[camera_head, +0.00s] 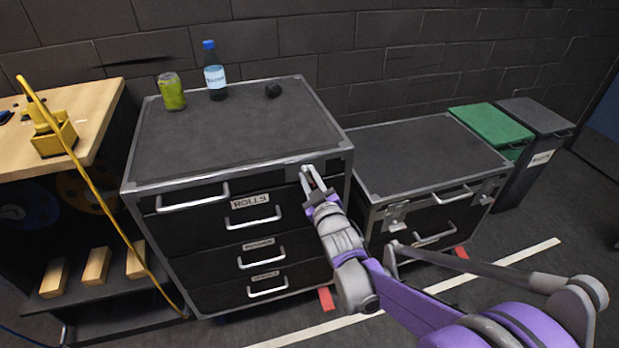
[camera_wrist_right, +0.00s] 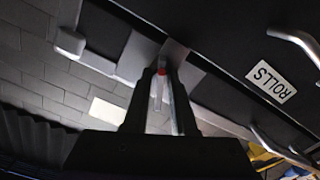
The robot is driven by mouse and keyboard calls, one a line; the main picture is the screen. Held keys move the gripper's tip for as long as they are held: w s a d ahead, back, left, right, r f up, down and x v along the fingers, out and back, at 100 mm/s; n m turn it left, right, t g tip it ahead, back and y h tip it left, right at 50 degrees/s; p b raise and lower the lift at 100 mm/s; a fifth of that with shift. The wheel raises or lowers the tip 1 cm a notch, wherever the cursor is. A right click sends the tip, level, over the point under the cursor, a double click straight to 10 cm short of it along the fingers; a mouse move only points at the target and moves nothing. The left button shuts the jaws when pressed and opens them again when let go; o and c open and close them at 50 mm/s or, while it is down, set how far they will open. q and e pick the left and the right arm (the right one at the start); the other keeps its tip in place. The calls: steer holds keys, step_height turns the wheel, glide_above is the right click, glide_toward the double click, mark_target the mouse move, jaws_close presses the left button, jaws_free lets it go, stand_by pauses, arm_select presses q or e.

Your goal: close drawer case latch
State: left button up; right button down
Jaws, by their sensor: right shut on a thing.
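The drawer case (camera_head: 235,145) is black with metal edges and a drawer labelled ROLLS. Its metal latch (camera_head: 320,163) is at the upper right of the front, partly hidden by my right gripper (camera_head: 312,181). The gripper's fingers reach up to the latch from the front and are shut on it. In the right wrist view, the fingers (camera_wrist_right: 161,88) close around a thin metal part of the latch (camera_wrist_right: 172,57), with a small red spot at the tips. Whether the latch is fully fastened cannot be told. My left gripper is not in view.
A green can (camera_head: 171,92), a blue-capped bottle (camera_head: 215,78) and a small dark object (camera_head: 273,90) stand on the case. A lower black case (camera_head: 425,155) is at the right. A wooden bench (camera_head: 88,125) with a yellow cable is at the left.

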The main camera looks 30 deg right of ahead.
steer(key=n, duration=0.6)
steer(key=shift+n+b, duration=0.3)
steer(key=shift+b, duration=0.05)
steer(key=n+b, duration=0.1)
steer(key=n, duration=0.5)
steer(key=shift+n, duration=0.3)
steer(key=c, duration=1)
jaws_free()
steer(key=shift+o, duration=0.2)
steer(key=shift+r, duration=0.1)
steer(key=shift+s, duration=0.15)
steer(key=p+v, duration=0.1)
steer(key=v, duration=0.9)
steer(key=shift+s+p, duration=0.3)
steer(key=shift+p, duration=0.05)
